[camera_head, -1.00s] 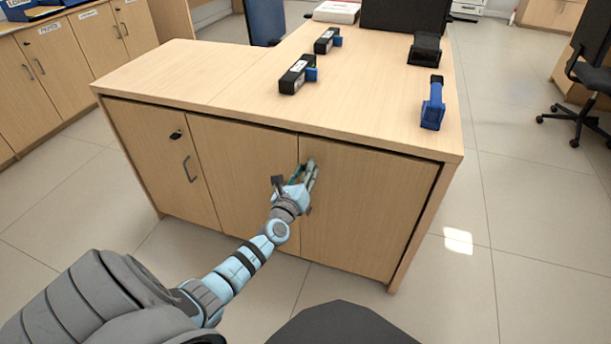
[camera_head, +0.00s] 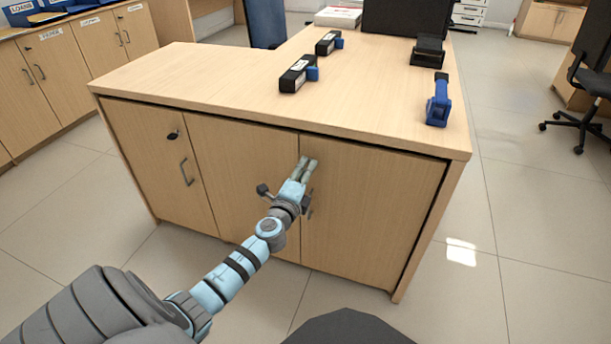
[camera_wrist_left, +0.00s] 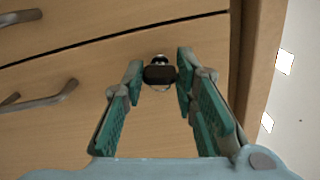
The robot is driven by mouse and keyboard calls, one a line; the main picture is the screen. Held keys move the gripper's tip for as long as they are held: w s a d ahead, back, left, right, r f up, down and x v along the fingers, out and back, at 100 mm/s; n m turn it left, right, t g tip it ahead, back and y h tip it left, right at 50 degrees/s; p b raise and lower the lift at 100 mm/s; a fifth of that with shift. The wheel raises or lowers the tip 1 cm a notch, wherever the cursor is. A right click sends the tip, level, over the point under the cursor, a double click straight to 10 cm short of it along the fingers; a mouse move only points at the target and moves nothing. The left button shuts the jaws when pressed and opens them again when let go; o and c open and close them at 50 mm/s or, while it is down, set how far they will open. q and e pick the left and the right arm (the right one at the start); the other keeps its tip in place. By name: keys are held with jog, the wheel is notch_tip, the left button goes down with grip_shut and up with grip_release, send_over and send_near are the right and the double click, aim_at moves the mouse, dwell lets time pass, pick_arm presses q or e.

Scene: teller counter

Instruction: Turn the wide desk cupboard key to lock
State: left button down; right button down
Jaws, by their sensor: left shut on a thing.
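The wide desk cupboard (camera_head: 372,215) is the front of the wooden desk, with a door seam near its middle. My left gripper (camera_head: 308,162) reaches to the upper part of the front beside that seam. In the left wrist view the dark key (camera_wrist_left: 160,75) sits in a round metal lock (camera_wrist_left: 159,59) between my left fingertips (camera_wrist_left: 160,76), and they are shut on its head. In the head view the gripper hides the key. My right gripper is not in view.
A narrower door (camera_head: 155,170) at the left has its own dark key (camera_head: 172,134) and a handle (camera_head: 187,172).

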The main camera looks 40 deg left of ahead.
pick_arm(q)
jog(key=shift+f+n+b, duration=0.1)
jog(key=shift+n+b, duration=0.4)
jog(key=shift+n, duration=0.7)
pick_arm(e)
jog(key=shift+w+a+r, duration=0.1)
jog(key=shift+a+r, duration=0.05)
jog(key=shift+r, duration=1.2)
pick_arm(q)
jog(key=c, duration=1.3)
grip_release()
jog(key=v, duration=1.2)
